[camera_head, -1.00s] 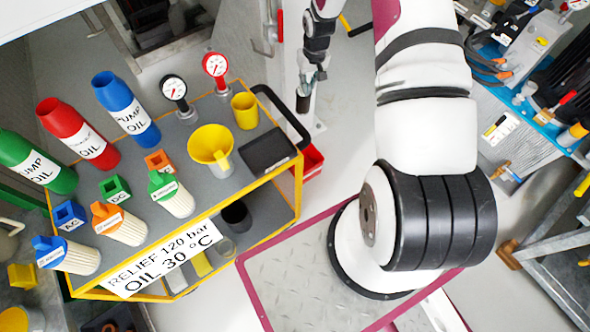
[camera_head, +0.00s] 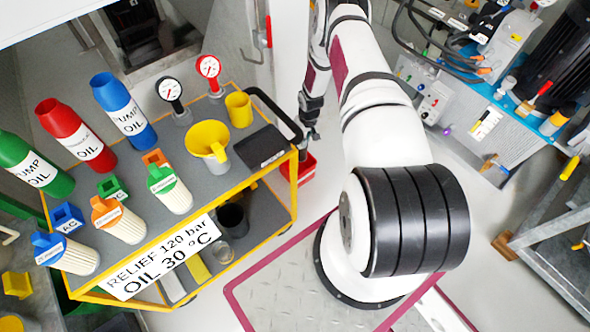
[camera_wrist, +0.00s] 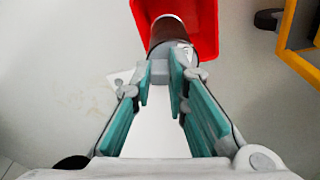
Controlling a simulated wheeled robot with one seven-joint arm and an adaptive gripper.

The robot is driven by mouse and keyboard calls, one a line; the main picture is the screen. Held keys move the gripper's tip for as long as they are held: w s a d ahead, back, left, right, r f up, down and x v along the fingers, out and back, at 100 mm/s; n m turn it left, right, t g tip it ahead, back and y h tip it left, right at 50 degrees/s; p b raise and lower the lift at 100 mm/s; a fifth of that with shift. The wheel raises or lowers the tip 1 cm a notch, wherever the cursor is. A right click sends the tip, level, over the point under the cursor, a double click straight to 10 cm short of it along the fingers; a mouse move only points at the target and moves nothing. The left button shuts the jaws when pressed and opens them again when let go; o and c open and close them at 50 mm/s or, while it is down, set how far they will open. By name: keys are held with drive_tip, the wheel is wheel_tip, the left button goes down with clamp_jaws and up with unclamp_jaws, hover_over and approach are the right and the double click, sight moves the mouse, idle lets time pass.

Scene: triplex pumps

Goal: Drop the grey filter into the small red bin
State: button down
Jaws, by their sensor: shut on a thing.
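The small red bin (camera_head: 307,168) stands on the floor just past the right end of the cart. In the wrist view the red bin (camera_wrist: 206,22) is at the top, behind the filter. The grey filter (camera_wrist: 170,35) is a dark grey-brown cylinder with a pale rim. My gripper (camera_wrist: 161,82) is shut on its narrow light-grey end. The filter's body points away from my gripper and overlaps the bin. I cannot tell whether its far end is above or inside the bin. In the head view my gripper (camera_head: 309,132) is small, close to the bin, and partly hidden.
The yellow-framed cart (camera_head: 270,195) carries bottles, filters, gauges and a yellow funnel (camera_head: 208,142). Its black handle (camera_head: 279,112) curves close to my gripper. A pump bench (camera_head: 490,130) stands at right. The floor left of the bin in the wrist view is clear.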

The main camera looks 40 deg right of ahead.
drive_tip(key=shift+f+b, duration=1.25)
drive_tip(key=shift+f, duration=1.1)
drive_tip(key=c, duration=1.5)
unclamp_jaws()
drive_tip(key=shift+r, duration=0.1)
drive_tip(key=r, duration=0.4)
drive_tip(key=s+r, duration=0.1)
drive_tip(key=r, duration=0.6)
drive_tip(key=shift+s+a+r, duration=0.15)
drive_tip(key=shift+s+r, duration=0.1)
drive_tip(key=shift+r, duration=0.15)
